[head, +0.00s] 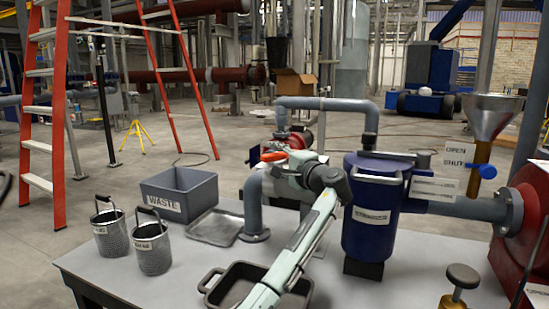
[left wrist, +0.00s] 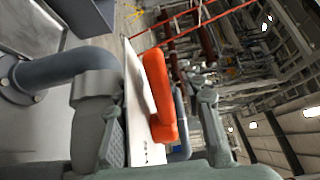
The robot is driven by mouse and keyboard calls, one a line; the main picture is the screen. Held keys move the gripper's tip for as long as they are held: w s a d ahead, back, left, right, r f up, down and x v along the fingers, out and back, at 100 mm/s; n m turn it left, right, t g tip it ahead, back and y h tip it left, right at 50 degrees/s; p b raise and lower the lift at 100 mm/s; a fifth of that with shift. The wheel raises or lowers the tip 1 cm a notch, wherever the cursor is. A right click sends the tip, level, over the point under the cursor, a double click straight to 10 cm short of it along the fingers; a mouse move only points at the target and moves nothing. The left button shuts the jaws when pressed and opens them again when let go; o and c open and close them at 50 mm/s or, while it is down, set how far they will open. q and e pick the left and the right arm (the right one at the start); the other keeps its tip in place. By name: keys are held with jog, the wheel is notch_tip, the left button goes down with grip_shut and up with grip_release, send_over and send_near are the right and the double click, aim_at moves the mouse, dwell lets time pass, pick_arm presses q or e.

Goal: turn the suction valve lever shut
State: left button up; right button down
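The orange valve lever (head: 273,156) shows in the head view just above my left gripper (head: 272,170), at the top of a grey pipe elbow on the table. In the left wrist view the lever (left wrist: 160,95) stands between my two grey fingers, with a white plate (left wrist: 137,110) beside it. The fingers are apart, with a visible gap on the lever's right side. I cannot tell whether the left finger touches the plate. The valve body is mostly hidden behind my gripper. My right gripper is not in view.
A blue filter vessel (head: 370,225) stands right of my left arm. A grey waste bin (head: 180,192), a shallow metal tray (head: 215,228) and two perforated baskets (head: 152,248) are on the left. A black pan (head: 238,283) lies in front. An overhead pipe (head: 325,103) arches behind the gripper.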

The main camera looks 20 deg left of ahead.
pick_arm(q)
jog(key=shift+d, duration=0.1)
jog(key=v, duration=0.7)
jog(key=shift+s, duration=0.15)
jog(key=shift+d, duration=0.1)
